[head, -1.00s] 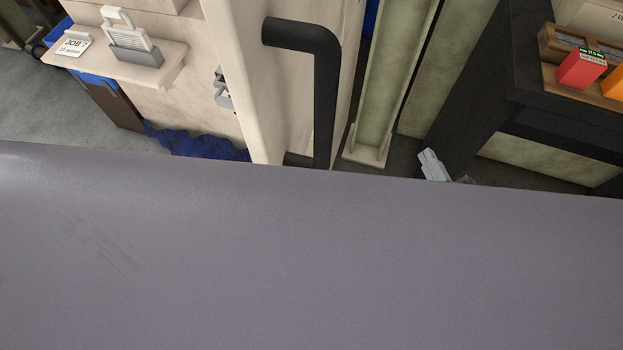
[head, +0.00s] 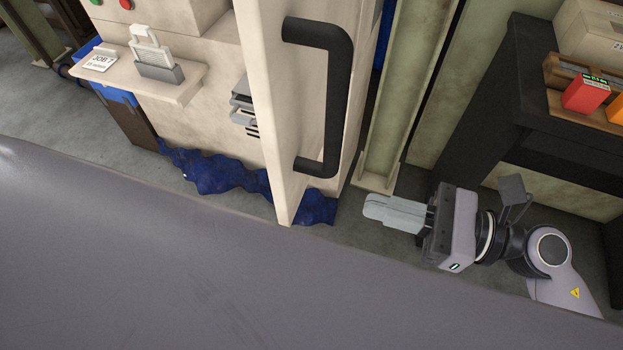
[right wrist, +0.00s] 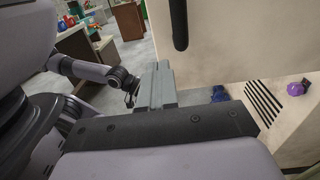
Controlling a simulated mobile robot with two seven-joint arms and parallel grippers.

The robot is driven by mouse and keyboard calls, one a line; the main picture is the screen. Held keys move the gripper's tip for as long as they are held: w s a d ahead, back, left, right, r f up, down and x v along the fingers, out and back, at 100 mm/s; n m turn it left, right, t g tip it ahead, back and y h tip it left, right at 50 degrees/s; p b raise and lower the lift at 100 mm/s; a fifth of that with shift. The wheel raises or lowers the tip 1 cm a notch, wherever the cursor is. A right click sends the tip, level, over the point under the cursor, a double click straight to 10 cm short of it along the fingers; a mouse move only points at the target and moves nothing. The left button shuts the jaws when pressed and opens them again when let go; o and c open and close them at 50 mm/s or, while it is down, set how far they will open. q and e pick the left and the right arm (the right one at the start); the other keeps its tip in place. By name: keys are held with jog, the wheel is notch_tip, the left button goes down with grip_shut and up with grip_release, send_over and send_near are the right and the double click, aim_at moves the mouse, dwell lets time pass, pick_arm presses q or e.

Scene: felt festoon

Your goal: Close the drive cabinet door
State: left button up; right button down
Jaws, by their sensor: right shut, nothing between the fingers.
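The cream cabinet door (head: 268,90) stands open, swung out from the cabinet and seen partly edge-on in the head view. Its black bar handle (head: 338,100) is on the right-hand face. My right gripper (head: 368,208) is shut and empty, to the right of the door's lower end and below the handle, apart from both. In the right wrist view its fingers (right wrist: 160,72) point up beside the door panel (right wrist: 235,38), with the handle (right wrist: 179,25) above. My left gripper (right wrist: 130,93) is small and dark there; its jaws are unclear. It is outside the head view.
The cabinet has a shelf (head: 190,93) with a card holder. Crumpled blue cloth (head: 215,175) lies on the floor under the door. A pale green post (head: 405,110) stands right of the door. A dark bench (head: 500,100) with boxes is at the right.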

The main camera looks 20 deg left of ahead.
aim_at(287, 181)
jog(key=a+p, duration=0.2)
jog(key=a, duration=0.7)
jog(key=shift+r, duration=0.1)
jog(key=shift+a+p, duration=0.35)
jog(key=shift+a, duration=0.35)
jog(key=shift+a, duration=0.1)
